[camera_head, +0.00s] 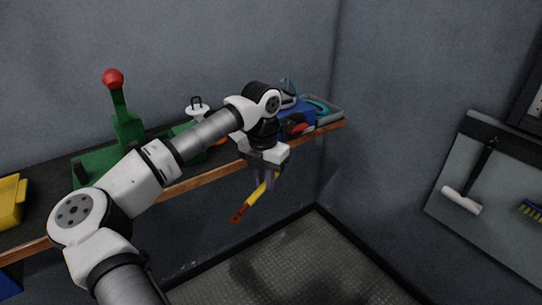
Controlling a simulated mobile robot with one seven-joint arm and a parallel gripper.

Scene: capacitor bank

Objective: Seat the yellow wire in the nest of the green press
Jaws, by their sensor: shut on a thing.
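My gripper (268,177) is shut on the yellow wire (257,194). It holds the wire tilted, in front of the shelf's front edge and above the floor. The wire's copper-coloured end (238,214) points down and left; its upper end is hidden by the gripper. The green press (127,130) stands on the shelf at the left, with a lever topped by a red ball (113,78). My gripper is well to the right of the press. My arm hides part of the press, and I cannot make out its nest.
The dark shelf (38,213) has a wooden front edge. A yellow bin (11,202) stands at its left. A blue box (296,113) and a grey tray (330,113) are at the right end.

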